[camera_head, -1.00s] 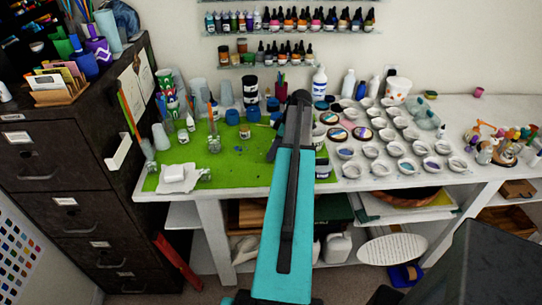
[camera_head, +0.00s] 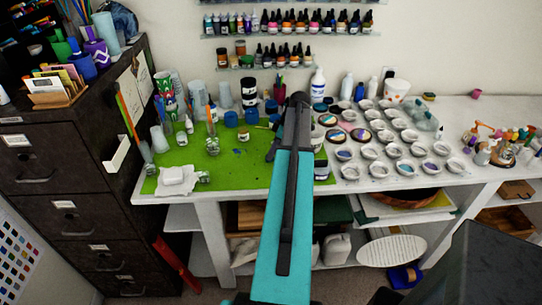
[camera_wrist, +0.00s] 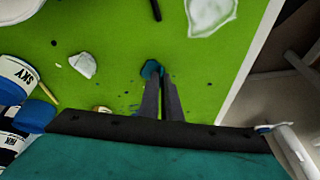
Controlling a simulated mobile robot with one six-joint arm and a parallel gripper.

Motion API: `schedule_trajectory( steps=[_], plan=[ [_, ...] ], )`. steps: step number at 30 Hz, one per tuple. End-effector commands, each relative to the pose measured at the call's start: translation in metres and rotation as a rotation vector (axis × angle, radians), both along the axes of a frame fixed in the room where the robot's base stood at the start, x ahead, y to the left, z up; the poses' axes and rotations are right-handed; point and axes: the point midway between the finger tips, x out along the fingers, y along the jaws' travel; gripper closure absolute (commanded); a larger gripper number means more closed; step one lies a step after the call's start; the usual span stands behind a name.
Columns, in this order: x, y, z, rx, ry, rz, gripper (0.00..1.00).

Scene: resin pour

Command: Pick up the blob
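The blob, a small dark teal-blue lump, shows in the wrist view (camera_wrist: 151,69) against the green mat (camera_wrist: 110,35). My gripper (camera_wrist: 158,77) points at it, with its two dark fingers close together and their tips overlapping the blob's near edge. I cannot tell whether the fingers pinch the blob or only lie in front of it. In the head view my gripper is a small dark shape beside the end of my teal arm, over the right part of the mat. I cannot make out the blob clearly there.
Small blue splashes (camera_wrist: 133,107) mark the mat. Blue-lidded jars (camera_head: 231,119) stand behind. Several small white cups (camera_head: 370,152) crowd the table's right side.

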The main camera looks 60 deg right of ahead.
Motion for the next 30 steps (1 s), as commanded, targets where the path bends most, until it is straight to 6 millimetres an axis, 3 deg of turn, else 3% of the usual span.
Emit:
schedule_trajectory(
  steps=[8, 20, 30],
  plan=[
    [0.0, 0.0, 0.006, -0.001, 0.0, 0.0, 1.0],
    [0.0, 0.0, 0.034, -0.001, -0.001, 0.001, 1.0],
    [-0.054, 0.019, 0.037, 0.0, 0.0, -0.002, 1.0]
  ],
)
